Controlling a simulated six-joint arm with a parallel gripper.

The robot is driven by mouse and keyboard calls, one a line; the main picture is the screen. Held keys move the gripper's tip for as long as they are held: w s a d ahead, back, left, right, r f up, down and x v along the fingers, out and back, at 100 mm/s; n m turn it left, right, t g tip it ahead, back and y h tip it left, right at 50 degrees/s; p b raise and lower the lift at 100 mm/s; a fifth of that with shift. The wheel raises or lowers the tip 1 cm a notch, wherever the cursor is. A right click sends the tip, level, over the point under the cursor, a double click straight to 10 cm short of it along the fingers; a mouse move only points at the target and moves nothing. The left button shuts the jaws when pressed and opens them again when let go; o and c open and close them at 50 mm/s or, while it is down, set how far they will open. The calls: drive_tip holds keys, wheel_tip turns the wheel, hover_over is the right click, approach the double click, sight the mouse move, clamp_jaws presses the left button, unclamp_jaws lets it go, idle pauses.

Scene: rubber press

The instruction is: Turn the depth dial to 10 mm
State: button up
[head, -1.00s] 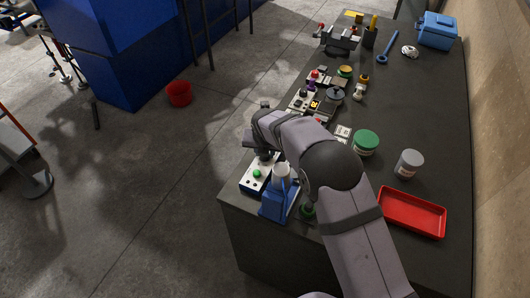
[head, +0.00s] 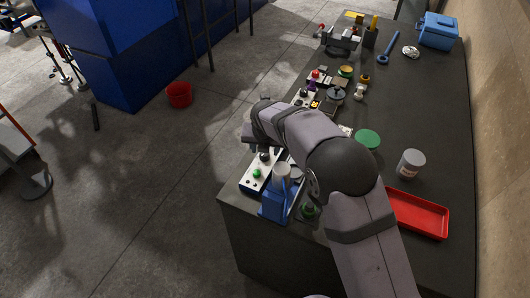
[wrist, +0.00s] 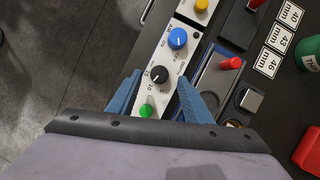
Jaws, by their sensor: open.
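The depth dial appears to be the black round knob (wrist: 159,74) on a white panel (wrist: 143,88), with a white pointer line and small printed numbers around it. The numbers are too small to read surely. In the head view the black knob (head: 264,157) shows just below my wrist. My gripper (wrist: 158,78) is open in the wrist view, with one blue finger on each side of the panel. The black knob lies between the fingertips in the picture; I cannot tell their height above it. Nothing is held. In the head view my fingers cannot be made out.
A green button (wrist: 146,110) and a blue knob (wrist: 177,39) sit on either side of the black knob. A red-topped lever (wrist: 231,63) stands to the right. A blue device with a white top (head: 277,197) stands close to the panel at the bench's edge. A red tray (head: 418,214) lies right.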

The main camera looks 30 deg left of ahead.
sight(265, 166)
drive_tip(key=shift+b+v, duration=0.55)
drive_tip(key=shift+v, duration=1.45)
drive_tip(key=s+d+r+m+g+h, duration=0.1)
drive_tip(key=s+d+m, duration=0.1)
drive_tip(key=d+m, duration=0.95)
drive_tip(key=s+d+r+m+g+h, duration=0.1)
drive_tip(key=d+m, duration=0.7)
drive_tip(key=d, duration=0.6)
drive_tip(key=s+d+f+m+g, duration=0.2)
drive_tip(key=s+d+m, duration=1.4)
drive_tip(key=s+m, duration=0.2)
drive_tip(key=shift+s+f+m, duration=0.25)
drive_tip(key=shift+f+m, duration=0.15)
drive_tip(key=shift+m, duration=0.65)
drive_tip(key=shift+w, duration=0.1)
